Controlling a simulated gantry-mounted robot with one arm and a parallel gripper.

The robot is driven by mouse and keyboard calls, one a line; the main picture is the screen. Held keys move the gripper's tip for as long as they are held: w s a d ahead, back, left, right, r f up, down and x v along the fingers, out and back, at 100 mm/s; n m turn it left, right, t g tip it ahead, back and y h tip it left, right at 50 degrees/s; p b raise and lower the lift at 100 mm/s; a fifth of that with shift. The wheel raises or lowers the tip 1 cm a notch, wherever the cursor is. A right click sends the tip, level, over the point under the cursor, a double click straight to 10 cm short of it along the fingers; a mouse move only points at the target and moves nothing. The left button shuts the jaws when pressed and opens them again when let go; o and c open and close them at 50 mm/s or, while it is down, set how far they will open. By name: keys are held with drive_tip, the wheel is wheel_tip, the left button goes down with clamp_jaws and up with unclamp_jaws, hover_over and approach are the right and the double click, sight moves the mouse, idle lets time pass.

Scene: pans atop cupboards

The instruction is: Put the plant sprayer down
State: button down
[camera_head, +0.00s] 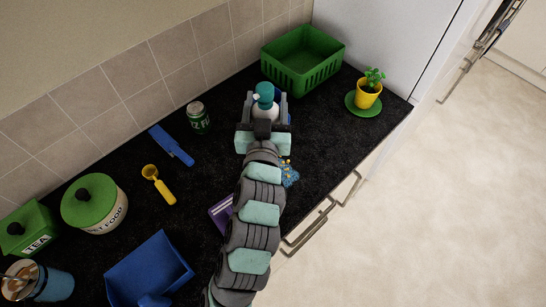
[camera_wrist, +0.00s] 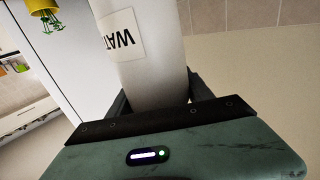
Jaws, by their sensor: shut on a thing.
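The plant sprayer (camera_head: 265,103) is a white bottle with a teal head. In the head view it stands upright between the fingers of my gripper (camera_head: 266,110), over the far part of the black counter (camera_head: 325,135). In the wrist view the white bottle (camera_wrist: 148,62) with a label reading "WAT" fills the middle. My gripper (camera_wrist: 152,95) is shut on it. The sprayer's base is hidden, so I cannot tell whether it touches the counter.
A green basket (camera_head: 303,62) stands behind to the right. A yellow potted plant (camera_head: 367,92) on a green saucer is at the right. Bare counter shows right of the gripper.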

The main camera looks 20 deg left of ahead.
wheel_tip(320, 180, down, 19)
drive_tip(key=a, duration=0.1)
idle(0.5)
drive_tip(key=shift+w, duration=0.1)
drive_tip(key=shift+f, duration=0.2)
drive_tip(key=shift+c, duration=2.1)
unclamp_jaws()
